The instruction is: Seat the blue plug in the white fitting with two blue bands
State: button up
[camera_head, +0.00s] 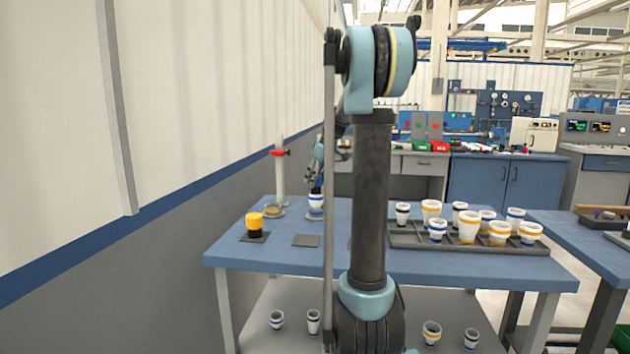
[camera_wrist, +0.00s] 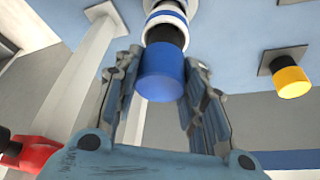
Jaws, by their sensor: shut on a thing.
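The blue plug (camera_wrist: 160,72) sits between the two fingers of my gripper (camera_wrist: 157,88) in the wrist view, and the gripper is shut on it. Its dark lower part lies in line with the mouth of the white fitting with two blue bands (camera_wrist: 152,18). The plug's blue part stands outside the fitting; I cannot tell how deep the dark part reaches. In the head view, the fitting (camera_head: 316,207) stands at the back left of the blue table, with my gripper (camera_head: 317,186) just above it. The plug is too small there to make out clearly.
A yellow and black plug (camera_head: 254,225) stands on a dark pad left of the fitting. A post with a red clamp (camera_head: 280,152) rises close behind left. An empty pad (camera_head: 306,241) lies in front. A grey tray (camera_head: 405,238) of several banded cups is at right.

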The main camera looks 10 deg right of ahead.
jog(key=shift+f, duration=1.3)
dwell(0.9)
jog(key=o, duration=1.1)
jog(key=shift+o, duration=0.2)
jog(key=v, duration=1.2)
jog(key=shift+f, duration=0.1)
